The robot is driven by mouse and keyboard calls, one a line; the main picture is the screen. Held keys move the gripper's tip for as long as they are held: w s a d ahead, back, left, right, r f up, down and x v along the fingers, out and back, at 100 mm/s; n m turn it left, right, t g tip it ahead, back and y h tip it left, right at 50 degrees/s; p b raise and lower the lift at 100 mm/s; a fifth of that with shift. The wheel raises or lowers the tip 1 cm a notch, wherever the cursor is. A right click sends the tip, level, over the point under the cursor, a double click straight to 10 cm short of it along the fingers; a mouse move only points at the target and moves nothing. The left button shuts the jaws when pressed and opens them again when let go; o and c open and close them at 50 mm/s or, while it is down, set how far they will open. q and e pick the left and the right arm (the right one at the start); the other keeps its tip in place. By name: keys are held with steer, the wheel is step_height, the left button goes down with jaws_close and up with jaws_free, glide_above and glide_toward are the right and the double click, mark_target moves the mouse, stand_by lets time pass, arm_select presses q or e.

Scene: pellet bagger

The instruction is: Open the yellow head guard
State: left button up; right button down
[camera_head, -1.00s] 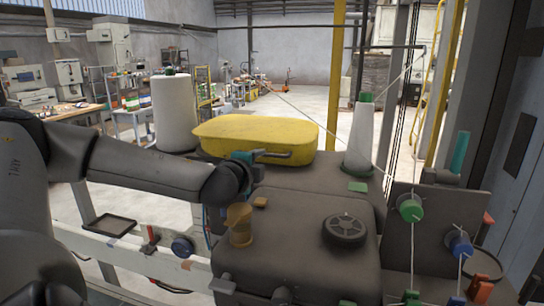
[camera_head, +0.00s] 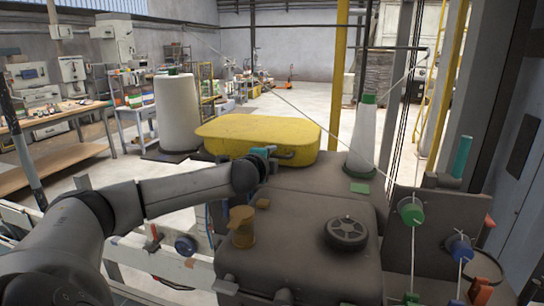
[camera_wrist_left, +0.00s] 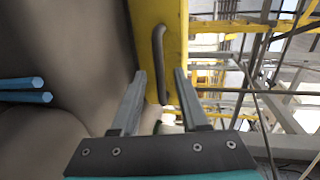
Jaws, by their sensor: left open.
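The yellow head guard (camera_head: 255,132) sits on top of the grey machine body and is down. It has a dark bar handle (camera_wrist_left: 158,62) on its near side. My left gripper (camera_head: 268,150) is at the near side of the guard, close to the handle. In the left wrist view my left gripper (camera_wrist_left: 160,80) is open, its two fingers pointing toward the handle. The handle's lower end shows between the fingertips, and nothing is gripped. The head view partly hides the handle behind the gripper. My right gripper is not in view.
A white thread cone (camera_head: 176,113) stands left of the guard, and another cone (camera_head: 362,140) stands to its right with thread running up. A black handwheel (camera_head: 346,231) and an amber cup (camera_head: 241,225) sit on the machine in front. The space above the guard is clear.

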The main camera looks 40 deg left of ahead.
arm_select(q)
steer(key=shift+w+a, duration=0.1)
steer(key=shift+w, duration=0.2)
jaws_close()
stand_by(1.4)
